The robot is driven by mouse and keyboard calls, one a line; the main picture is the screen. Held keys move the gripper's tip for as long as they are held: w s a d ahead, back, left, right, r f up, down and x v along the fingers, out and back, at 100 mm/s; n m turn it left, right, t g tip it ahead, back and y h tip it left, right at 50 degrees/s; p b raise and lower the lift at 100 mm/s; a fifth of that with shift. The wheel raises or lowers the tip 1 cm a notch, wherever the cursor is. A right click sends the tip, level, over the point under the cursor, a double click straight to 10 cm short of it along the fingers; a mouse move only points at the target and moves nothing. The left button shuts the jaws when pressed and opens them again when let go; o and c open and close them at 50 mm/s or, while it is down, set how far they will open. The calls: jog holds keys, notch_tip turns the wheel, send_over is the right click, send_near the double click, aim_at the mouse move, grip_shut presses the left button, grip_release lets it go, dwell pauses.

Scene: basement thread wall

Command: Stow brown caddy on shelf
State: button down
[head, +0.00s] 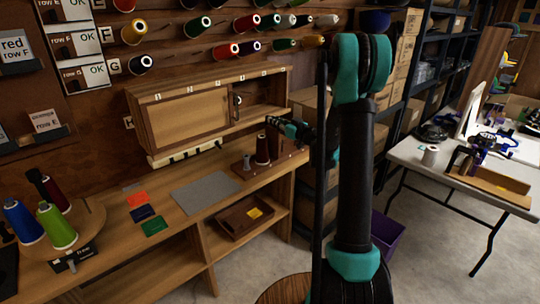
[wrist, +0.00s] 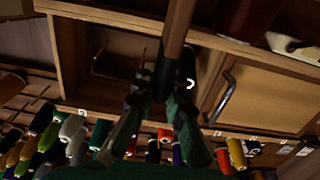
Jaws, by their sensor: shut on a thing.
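The brown caddy (head: 285,160) is a low wooden carrier at the right end of the workbench, bearing a dark brown cone and a small grey spool. My gripper (head: 284,128) is above it, shut on a brown upright bar that appears to be its handle. In the wrist view my gripper (wrist: 165,90) closes around that bar (wrist: 181,28). I cannot tell whether the caddy touches the bench. The wall cabinet (head: 185,110) has a sliding door at left and an open shelf bay (head: 268,95) at right; the bay also shows in the wrist view (wrist: 95,40).
A shallow brown tray (head: 225,222) with a yellow card sits on the lower bench shelf. A grey mat (head: 205,193) and coloured cards lie on the bench. The door handle (wrist: 222,98) projects beside the bay. Thread spools (head: 230,50) project from the wall above the cabinet.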

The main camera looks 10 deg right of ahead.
jog(key=shift+r, duration=1.3)
dwell(0.4)
jog(key=shift+f, duration=1.55)
jog(key=shift+v, duration=1.55)
